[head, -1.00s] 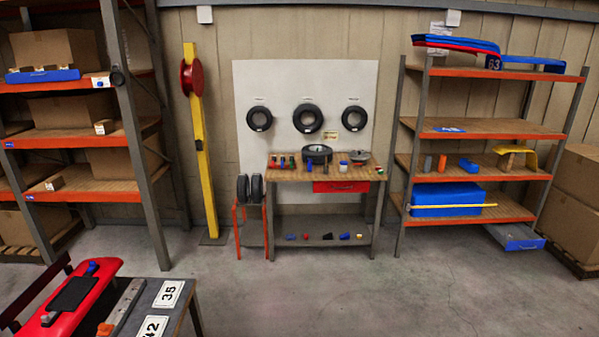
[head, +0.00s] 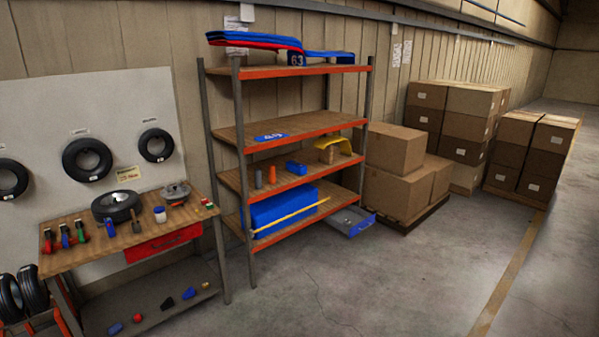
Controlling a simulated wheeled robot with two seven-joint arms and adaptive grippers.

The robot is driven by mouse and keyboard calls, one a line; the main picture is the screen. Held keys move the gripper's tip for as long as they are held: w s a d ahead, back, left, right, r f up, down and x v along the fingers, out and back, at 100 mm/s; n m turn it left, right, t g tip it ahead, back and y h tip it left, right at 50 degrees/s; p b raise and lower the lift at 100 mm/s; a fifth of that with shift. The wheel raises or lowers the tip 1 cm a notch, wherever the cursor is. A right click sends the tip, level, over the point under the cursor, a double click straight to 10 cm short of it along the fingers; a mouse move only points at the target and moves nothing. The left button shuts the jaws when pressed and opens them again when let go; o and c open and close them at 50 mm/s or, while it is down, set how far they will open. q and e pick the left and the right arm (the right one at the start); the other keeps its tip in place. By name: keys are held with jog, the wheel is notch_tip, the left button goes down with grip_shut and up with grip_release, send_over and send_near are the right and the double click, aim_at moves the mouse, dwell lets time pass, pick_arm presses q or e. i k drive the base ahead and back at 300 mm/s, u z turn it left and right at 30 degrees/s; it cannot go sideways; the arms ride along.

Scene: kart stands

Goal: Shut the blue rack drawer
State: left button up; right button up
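The blue rack drawer (head: 350,222) sits low at the right end of the orange-edged shelving rack (head: 308,132). It sticks out from under the bottom shelf, above the floor, and its grey inside shows from above. A small item seems to lie in it, too small to name. Its blue front carries a pale handle or label. Neither of my grippers shows in the head view, so nothing of mine is near the drawer in the picture.
A wooden workbench (head: 130,236) with a red drawer (head: 163,243) stands left of the rack. Cardboard boxes (head: 395,147) on a pallet stand close to the rack's right side. The concrete floor (head: 400,290) in front of the rack and boxes is clear.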

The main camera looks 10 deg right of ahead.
aim_at(361, 219)
jog(key=z, duration=0.5)
jog(key=i, duration=2.55)
jog(key=z, duration=0.35)
jog(key=i, duration=1.1)
jog(key=z, duration=0.05)
